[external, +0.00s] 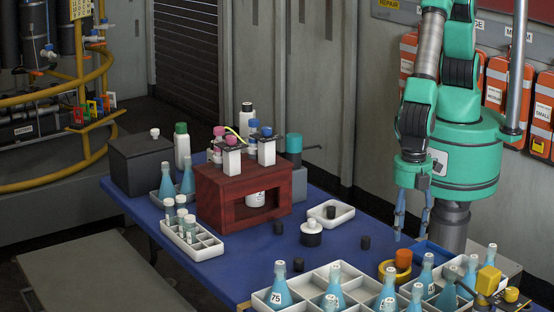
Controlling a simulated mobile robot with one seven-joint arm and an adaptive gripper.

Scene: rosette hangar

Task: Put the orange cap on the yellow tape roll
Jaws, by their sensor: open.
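The orange cap (403,258) is upright at the right end of the blue table. The yellow tape roll (383,273) lies flat just below it in the view. The cap overlaps the roll's right rear part; I cannot tell from this angle whether it rests on the roll or stands right behind it. My gripper (411,236) points down above the cap, a little higher than its top. Its fingers are apart, and nothing shows between them.
A white divided tray (259,297) with several blue flasks fills the front right. A dark red box (215,208) stands mid-table.

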